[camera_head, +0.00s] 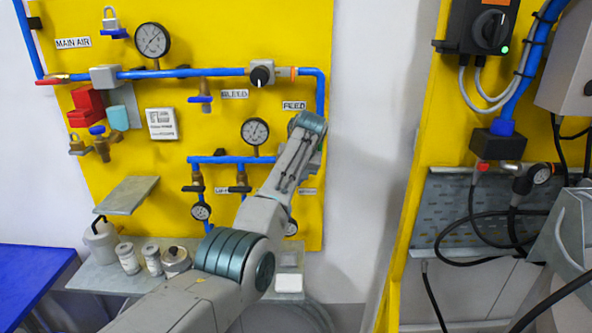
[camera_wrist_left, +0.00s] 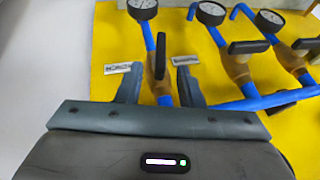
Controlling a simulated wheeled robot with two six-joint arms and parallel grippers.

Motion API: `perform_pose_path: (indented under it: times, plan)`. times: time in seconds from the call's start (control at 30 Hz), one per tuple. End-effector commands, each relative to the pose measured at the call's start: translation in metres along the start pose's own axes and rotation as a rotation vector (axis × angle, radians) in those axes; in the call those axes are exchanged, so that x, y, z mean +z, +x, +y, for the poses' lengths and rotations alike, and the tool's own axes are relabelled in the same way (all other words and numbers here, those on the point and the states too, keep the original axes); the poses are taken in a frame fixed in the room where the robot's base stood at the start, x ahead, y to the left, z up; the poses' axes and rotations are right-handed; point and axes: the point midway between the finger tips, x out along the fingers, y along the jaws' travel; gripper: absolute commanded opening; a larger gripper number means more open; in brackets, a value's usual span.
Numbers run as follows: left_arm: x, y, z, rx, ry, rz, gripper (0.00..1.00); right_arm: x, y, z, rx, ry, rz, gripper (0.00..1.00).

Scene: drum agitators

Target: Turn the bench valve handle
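In the left wrist view, the bench valve's dark handle (camera_wrist_left: 160,57) lies along its blue pipe, between my left gripper's fingers (camera_wrist_left: 160,83) in the picture. Those fingers are open, with a gap on each side of the handle. I cannot tell whether the handle is in depth between the tips. In the head view, my left arm reaches the yellow panel's lower right, and its wrist hides the gripper and this valve. Two neighbouring brass valves, the nearer one (camera_wrist_left: 238,68) and the farther one (camera_wrist_left: 290,58), have handles lying across their pipes. My right gripper is not in view.
Gauges hang below the valves, one at the left (camera_head: 200,211). A grey shelf (camera_head: 132,195) juts out left of my arm. Jars (camera_head: 152,259) stand on the bench below. A yellow frame (camera_head: 408,200) with hoses (camera_head: 470,240) stands to the right.

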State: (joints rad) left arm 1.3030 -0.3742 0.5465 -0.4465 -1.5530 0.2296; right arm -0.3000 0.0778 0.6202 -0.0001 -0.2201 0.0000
Motion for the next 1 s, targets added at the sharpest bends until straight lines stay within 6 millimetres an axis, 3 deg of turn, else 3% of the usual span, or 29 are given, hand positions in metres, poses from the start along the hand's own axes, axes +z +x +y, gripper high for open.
perform_pose_path:
  times: [0.1, 0.3, 0.7, 0.87, 1.0]
  plan:
    - [0.002, -0.021, 0.002, 0.002, 0.001, 0.003, 0.34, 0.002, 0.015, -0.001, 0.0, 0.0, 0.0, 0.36]
    - [0.001, -0.048, 0.001, 0.0, 0.0, 0.0, 0.34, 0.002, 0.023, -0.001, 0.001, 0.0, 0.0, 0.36]
    - [0.001, -0.057, 0.0, 0.0, 0.001, -0.002, 0.34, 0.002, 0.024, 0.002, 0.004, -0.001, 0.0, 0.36]
    - [0.008, -0.039, -0.003, 0.013, -0.009, -0.011, 0.34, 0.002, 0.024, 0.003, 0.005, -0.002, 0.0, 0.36]
    - [0.034, 0.011, -0.013, 0.052, -0.041, -0.035, 0.34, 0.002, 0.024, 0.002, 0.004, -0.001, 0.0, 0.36]
